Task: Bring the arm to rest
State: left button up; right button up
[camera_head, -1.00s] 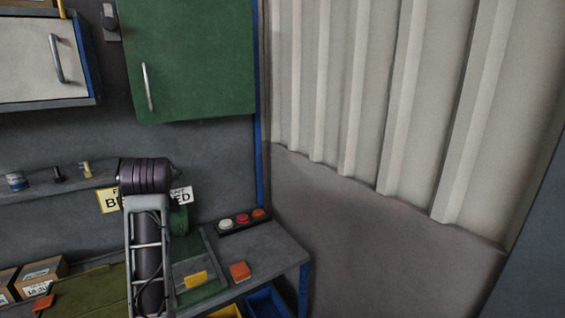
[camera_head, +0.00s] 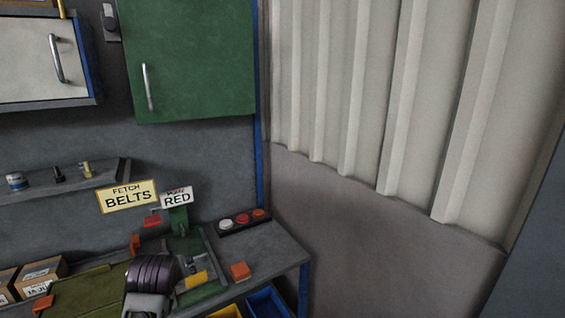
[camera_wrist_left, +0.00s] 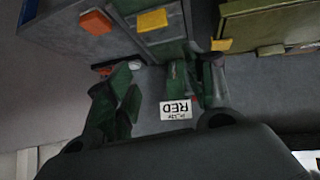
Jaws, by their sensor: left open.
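My left arm shows at the bottom of the head view as a dark, ribbed link with a grey part below it. It is low, in front of the workbench (camera_head: 262,246). The left gripper is not clearly seen in the head view. In the left wrist view the left gripper (camera_wrist_left: 155,92) has dark green fingers spread apart, with nothing held between them. My right gripper is not in view.
A row of round buttons (camera_head: 243,220), an orange block (camera_head: 240,271) and a yellow block (camera_head: 196,279) are on the bench. A green cabinet (camera_head: 190,60) hangs above. The right side is clear before the wall.

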pick_arm(q)
jog(key=s+d+f+m+g+h, duration=0.2)
jog(key=s+d+f+m+g, duration=0.15)
jog(key=s+f, duration=0.7)
jog(key=s+d+f+m+g+h, duration=0.1)
jog(key=s+d+f+m+g, duration=0.2)
jog(key=s+f, duration=0.75)
jog(key=s+f+m, duration=0.1)
jog(key=s+f, duration=0.2)
jog(key=f, duration=1.2)
jog(key=s+f+m, duration=0.1)
jog(key=s+f, duration=0.1)
jog(key=f, duration=1.4)
jog(key=s+a+f, duration=0.2)
jog(key=s+f, duration=0.8)
jog(key=s, duration=0.1)
jog(key=s+a+f+g, duration=0.1)
jog(key=s+a+f, duration=0.1)
jog(key=s+f, duration=0.7)
jog(key=s, duration=0.2)
jog(key=shift+s+f, duration=0.35)
